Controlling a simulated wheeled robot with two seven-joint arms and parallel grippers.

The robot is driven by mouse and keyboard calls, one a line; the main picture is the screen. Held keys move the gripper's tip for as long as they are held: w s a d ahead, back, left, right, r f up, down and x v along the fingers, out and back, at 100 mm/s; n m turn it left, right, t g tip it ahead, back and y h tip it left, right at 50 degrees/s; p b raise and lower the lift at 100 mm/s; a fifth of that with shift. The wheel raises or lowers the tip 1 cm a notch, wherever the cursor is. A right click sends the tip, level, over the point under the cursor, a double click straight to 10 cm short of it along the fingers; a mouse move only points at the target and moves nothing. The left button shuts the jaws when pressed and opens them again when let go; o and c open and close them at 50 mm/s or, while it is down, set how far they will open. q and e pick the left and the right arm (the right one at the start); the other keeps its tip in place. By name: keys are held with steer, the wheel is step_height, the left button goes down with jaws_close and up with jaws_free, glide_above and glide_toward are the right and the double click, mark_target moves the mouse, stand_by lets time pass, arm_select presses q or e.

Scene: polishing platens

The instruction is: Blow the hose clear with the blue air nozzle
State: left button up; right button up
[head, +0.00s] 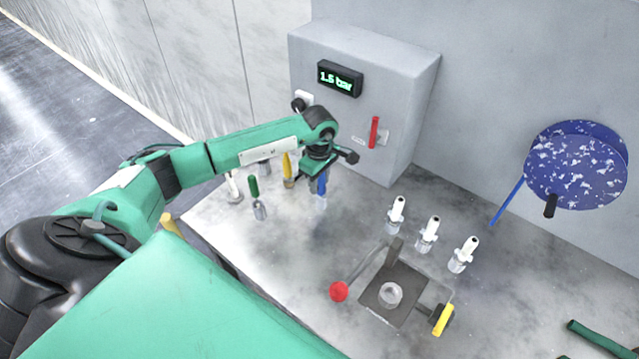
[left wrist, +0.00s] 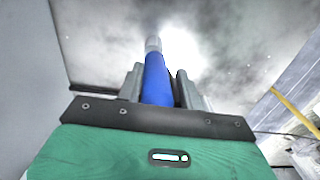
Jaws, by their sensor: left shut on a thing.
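The blue air nozzle (head: 322,184) is at the back of the bench, below the grey control box. My left gripper (head: 319,176) is shut on it from above. In the left wrist view the blue nozzle (left wrist: 156,80) lies between the two grey fingers, with its pale metal tip pointing away from the gripper. I cannot tell whether its lower end touches the bench. I cannot make out the hose with certainty. My right gripper is not in view.
A green nozzle (head: 254,187), a yellow one (head: 288,167) and a white one (head: 234,187) stand left of the gripper. The control box (head: 350,95) reads 1.5 bar. Several white fittings (head: 428,234) and a clamp fixture (head: 385,308) with a red knob stand right. Speckled blue discs (head: 580,170) hang on the wall.

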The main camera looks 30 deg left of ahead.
arm_select(q)
steer(key=shift+s+r+p, duration=0.15)
steer(key=shift+r+p, duration=0.55)
steer(key=shift+r, duration=1.8)
jaws_close()
steer(key=shift+r+p, duration=0.4)
steer(key=shift+r, duration=0.45)
steer(key=shift+r, duration=0.15)
